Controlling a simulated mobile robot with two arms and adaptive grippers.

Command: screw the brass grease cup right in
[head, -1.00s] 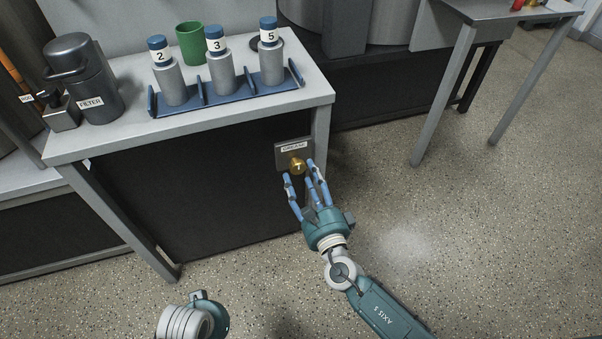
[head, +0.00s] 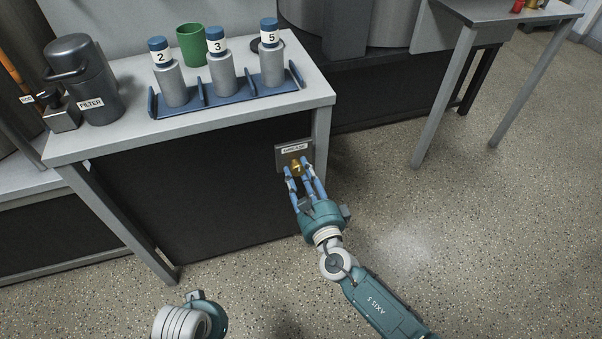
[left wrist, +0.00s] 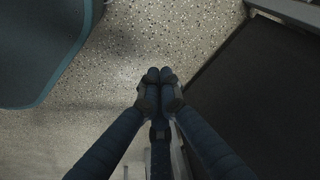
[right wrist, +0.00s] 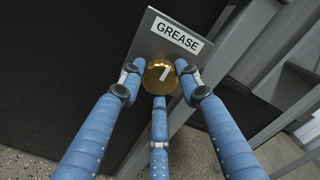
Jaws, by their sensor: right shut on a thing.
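The brass grease cup (head: 296,168) is on a grey plate labelled GREASE (head: 280,158) on the front of the bench, near its right leg. In the right wrist view the cup (right wrist: 159,77) is a round brass knob with a white mark on its face. My right gripper (head: 299,172) is shut on it, with blue fingers at its left, right and lower sides. How deep the cup sits is hidden. My left gripper (left wrist: 159,76) is shut and empty, its fingertips together above the floor. Only part of my left arm shows in the head view.
On the bench top (head: 120,139) stand a blue rack (head: 225,95) with bottles 2, 3 and 5, a green cup (head: 191,44) and a dark FILTER canister (head: 90,80). A grey table (head: 480,12) is at the upper right. The floor (head: 480,230) on the right is clear.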

